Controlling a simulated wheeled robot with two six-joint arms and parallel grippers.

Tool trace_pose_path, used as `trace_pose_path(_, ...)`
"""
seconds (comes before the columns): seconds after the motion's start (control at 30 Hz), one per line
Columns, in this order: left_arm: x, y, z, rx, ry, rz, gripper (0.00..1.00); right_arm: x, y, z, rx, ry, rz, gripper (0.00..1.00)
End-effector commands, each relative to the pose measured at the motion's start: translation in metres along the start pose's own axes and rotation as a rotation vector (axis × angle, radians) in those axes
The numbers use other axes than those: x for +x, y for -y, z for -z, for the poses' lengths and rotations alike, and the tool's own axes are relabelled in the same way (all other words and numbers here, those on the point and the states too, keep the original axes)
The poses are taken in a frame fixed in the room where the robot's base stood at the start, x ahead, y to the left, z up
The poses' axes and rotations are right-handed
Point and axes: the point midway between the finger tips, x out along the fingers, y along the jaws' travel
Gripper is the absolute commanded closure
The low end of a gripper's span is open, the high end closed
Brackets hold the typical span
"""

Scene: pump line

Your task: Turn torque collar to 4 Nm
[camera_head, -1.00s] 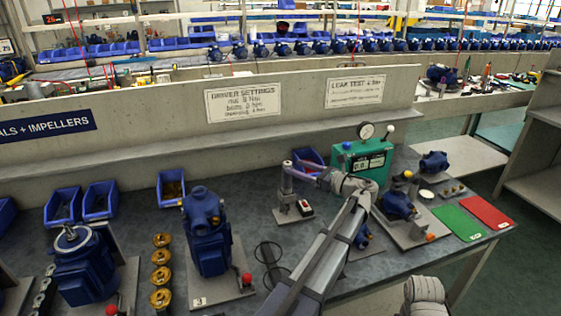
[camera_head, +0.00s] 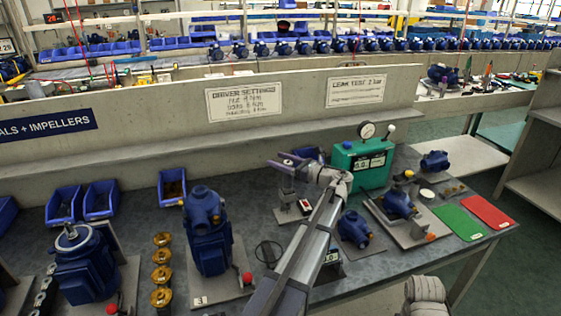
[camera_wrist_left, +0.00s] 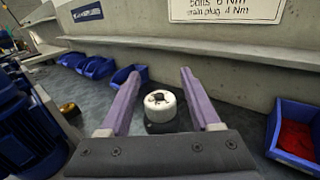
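The torque collar shows in the left wrist view as a white round cap (camera_wrist_left: 160,104) with a dark centre, between the two purple fingers. It sits on a small post stand (camera_head: 286,190) on the bench in the head view, where my gripper partly covers the post's top. My left gripper (camera_head: 284,160) is open at the top of this post; in the left wrist view its fingers (camera_wrist_left: 160,76) stand apart with gaps on both sides of the cap. The collar's setting is not readable. My right gripper is out of view.
A driver settings sign (camera_head: 243,100) hangs on the wall behind. A green tester (camera_head: 361,164) with a gauge stands right of the post. A blue pump (camera_head: 207,235) on a plate stands left, beside several brass impellers (camera_head: 161,272). Blue bins (camera_head: 171,187) line the wall.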

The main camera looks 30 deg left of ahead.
Motion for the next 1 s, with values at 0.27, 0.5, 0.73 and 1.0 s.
trace_pose_path(0.27,-0.0004,0.0,0.0,0.0,0.0,0.0,0.69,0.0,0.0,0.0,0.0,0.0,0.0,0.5)
trace_pose_path(0.5,-0.0004,0.0001,0.0,0.0,0.0,0.0,0.96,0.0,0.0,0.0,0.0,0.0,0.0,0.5)
trace_pose_path(0.73,-0.0005,0.0001,0.0,0.0,0.0,0.0,1.0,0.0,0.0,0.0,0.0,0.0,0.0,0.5)
trace_pose_path(1.0,-0.0007,-0.0017,0.0,-0.001,0.0,0.134,1.0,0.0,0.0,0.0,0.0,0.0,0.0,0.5)
